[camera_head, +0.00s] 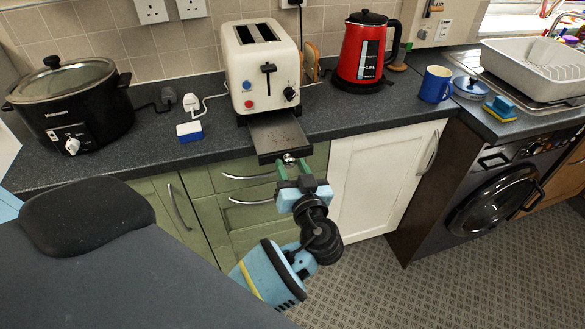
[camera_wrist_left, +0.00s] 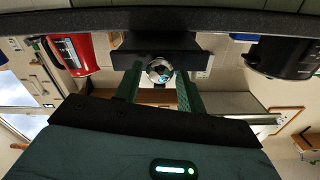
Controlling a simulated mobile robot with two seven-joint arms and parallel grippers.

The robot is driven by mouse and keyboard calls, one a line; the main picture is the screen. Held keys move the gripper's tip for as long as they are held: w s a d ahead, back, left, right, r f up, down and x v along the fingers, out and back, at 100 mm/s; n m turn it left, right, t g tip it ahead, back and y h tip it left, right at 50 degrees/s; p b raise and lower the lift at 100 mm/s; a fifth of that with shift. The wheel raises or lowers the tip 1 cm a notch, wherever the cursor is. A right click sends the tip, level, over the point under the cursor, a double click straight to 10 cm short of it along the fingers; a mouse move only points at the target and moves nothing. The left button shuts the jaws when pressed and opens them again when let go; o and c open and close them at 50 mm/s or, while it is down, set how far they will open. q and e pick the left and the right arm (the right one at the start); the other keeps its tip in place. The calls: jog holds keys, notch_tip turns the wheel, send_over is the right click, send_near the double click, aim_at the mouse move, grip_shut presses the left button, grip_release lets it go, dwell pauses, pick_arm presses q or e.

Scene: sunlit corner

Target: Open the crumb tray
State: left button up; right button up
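The cream toaster (camera_head: 262,62) stands on the counter against the tiled wall. Its dark flat crumb tray (camera_head: 279,132) is slid out of the front, well past the counter's edge. A round shiny knob (camera_head: 289,158) sits on the tray's front face. My left gripper (camera_head: 290,165) is at this knob, one green finger on each side. In the left wrist view the knob (camera_wrist_left: 160,70) fills the gap between the fingertips, and the tray front (camera_wrist_left: 193,58) lies behind it. My right gripper is not in view.
A black slow cooker (camera_head: 72,100) stands left and a red kettle (camera_head: 365,50) right of the toaster. A blue mug (camera_head: 436,85) is farther right. A white plug and cable (camera_head: 191,103) lie left of the toaster. Green drawers (camera_head: 245,190) are below the tray.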

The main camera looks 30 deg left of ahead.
pick_arm(q)
jog(key=b+v, duration=0.1)
jog(key=v, duration=0.7)
jog(key=shift+b, duration=0.3)
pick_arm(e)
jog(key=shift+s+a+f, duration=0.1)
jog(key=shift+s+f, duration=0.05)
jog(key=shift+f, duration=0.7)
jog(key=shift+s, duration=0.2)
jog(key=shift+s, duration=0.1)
